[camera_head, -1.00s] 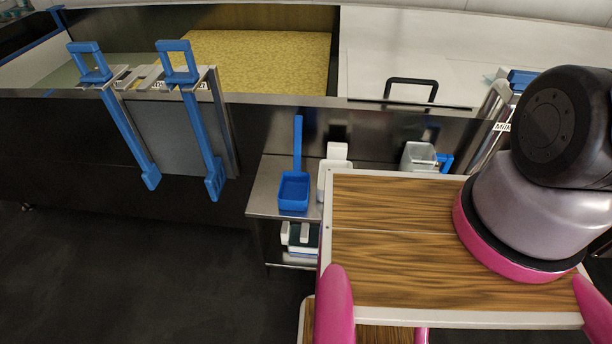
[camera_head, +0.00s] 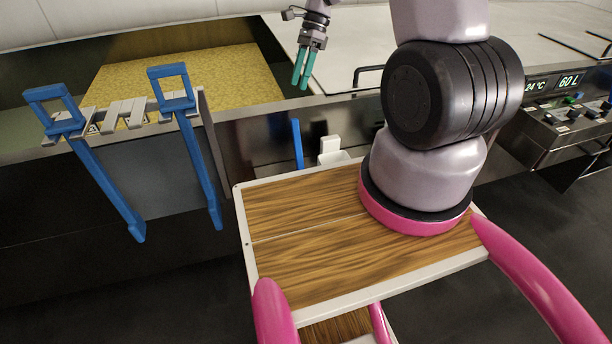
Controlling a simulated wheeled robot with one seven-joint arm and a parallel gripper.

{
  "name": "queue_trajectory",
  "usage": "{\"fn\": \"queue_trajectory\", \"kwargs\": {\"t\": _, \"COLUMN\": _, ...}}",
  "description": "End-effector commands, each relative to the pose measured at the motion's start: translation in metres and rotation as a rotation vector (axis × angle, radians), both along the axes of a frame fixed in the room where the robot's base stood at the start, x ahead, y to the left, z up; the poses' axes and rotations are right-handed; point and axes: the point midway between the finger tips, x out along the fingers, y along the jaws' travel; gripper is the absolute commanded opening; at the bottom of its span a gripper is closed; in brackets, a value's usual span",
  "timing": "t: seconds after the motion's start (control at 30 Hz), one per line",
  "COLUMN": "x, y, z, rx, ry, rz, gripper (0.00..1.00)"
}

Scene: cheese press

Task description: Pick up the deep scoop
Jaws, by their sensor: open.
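A blue scoop shows only by its upright handle (camera_head: 297,143), against the dark vat wall behind my wooden deck. Its lower part is hidden behind the deck's edge. A white scoop-like container (camera_head: 331,152) stands just right of it, partly hidden by the deck. I cannot tell from this view which of them is the deep scoop. My gripper (camera_head: 302,84) has teal fingers that are apart and empty, pointing down. In the picture it is above the blue handle, near the vat's front rim, apart from both items.
The vat (camera_head: 180,75) holds a yellow mass. A white lid with a black handle (camera_head: 368,72) lies at the right. A control panel (camera_head: 565,115) is at far right. Dark floor is clear in front.

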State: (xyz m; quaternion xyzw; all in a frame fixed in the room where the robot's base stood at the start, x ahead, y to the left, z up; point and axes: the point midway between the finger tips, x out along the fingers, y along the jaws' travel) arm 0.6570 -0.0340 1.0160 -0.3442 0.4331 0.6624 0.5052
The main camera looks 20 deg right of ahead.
Motion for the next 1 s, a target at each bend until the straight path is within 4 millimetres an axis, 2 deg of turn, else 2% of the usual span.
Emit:
{"fn": "queue_trajectory", "kwargs": {"t": 0.03, "x": 0.000, "y": 0.000, "z": -0.020, "rx": -0.006, "ry": 0.046, "rz": -0.030, "gripper": 0.62}}
{"fn": "queue_trajectory", "kwargs": {"t": 0.1, "x": -0.002, "y": 0.000, "z": -0.038, "rx": -0.014, "ry": 0.091, "rz": -0.067, "gripper": 0.62}}
{"fn": "queue_trajectory", "kwargs": {"t": 0.2, "x": -0.002, "y": 0.000, "z": -0.054, "rx": -0.022, "ry": 0.130, "rz": -0.098, "gripper": 0.62}}
{"fn": "queue_trajectory", "kwargs": {"t": 0.53, "x": -0.018, "y": 0.016, "z": -0.098, "rx": -0.025, "ry": 0.152, "rz": -0.114, "gripper": 0.62}}
{"fn": "queue_trajectory", "kwargs": {"t": 0.77, "x": -0.024, "y": 0.022, "z": -0.114, "rx": -0.024, "ry": 0.149, "rz": -0.113, "gripper": 0.62}}
{"fn": "queue_trajectory", "kwargs": {"t": 1.0, "x": -0.035, "y": 0.027, "z": -0.147, "rx": -0.024, "ry": 0.150, "rz": -0.112, "gripper": 0.62}}
